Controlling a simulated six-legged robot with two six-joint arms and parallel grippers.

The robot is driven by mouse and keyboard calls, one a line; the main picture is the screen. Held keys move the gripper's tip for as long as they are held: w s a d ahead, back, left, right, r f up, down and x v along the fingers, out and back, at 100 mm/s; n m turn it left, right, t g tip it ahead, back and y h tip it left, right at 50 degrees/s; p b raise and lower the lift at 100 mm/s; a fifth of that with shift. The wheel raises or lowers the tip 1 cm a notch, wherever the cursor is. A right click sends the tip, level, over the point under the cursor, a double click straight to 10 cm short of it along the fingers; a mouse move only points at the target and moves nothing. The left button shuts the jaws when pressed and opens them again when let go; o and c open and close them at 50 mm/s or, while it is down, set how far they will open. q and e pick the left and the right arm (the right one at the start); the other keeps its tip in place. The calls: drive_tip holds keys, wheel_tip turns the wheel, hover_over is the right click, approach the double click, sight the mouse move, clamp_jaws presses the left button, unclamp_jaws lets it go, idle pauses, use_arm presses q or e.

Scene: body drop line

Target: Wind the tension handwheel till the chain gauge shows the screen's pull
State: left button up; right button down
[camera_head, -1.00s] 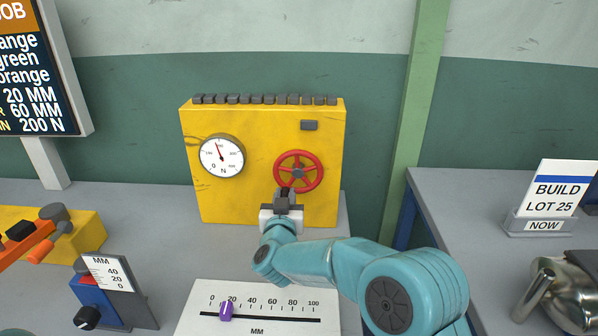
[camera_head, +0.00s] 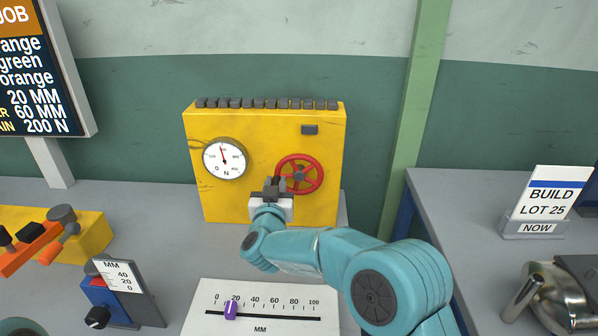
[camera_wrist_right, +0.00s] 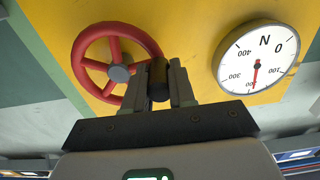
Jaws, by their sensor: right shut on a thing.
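The red tension handwheel (camera_head: 315,159) is on the front of the yellow box (camera_head: 222,205); it also shows in the right wrist view (camera_wrist_right: 80,50). My right gripper (camera_head: 271,187) is at the wheel's lower left, shut on its dark crank knob (camera_wrist_right: 158,80). The white round chain gauge (camera_head: 224,159) is left of the wheel. Its red needle points nearly straight up, close to the 200 mark; in the right wrist view the gauge (camera_wrist_right: 257,58) appears inverted. The screen (camera_head: 35,75), cut off at left, shows 200 N on its bottom line. My left gripper is not in view.
A white slider panel (camera_head: 205,325) with a purple slider (camera_head: 231,310) lies in front of the box. A blue MM gauge unit (camera_head: 105,295) and an orange-levered yellow box (camera_head: 85,235) stand left. A metal vessel (camera_head: 550,300) and sign (camera_head: 545,200) are right.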

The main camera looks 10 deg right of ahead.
drive_tip(key=shift+d+r, duration=0.2)
drive_tip(key=shift+r, duration=0.35)
drive_tip(key=shift+d+r, duration=0.2)
drive_tip(key=shift+r, duration=0.3)
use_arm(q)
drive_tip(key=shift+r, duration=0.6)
use_arm(e)
drive_tip(key=shift+f, duration=0.25)
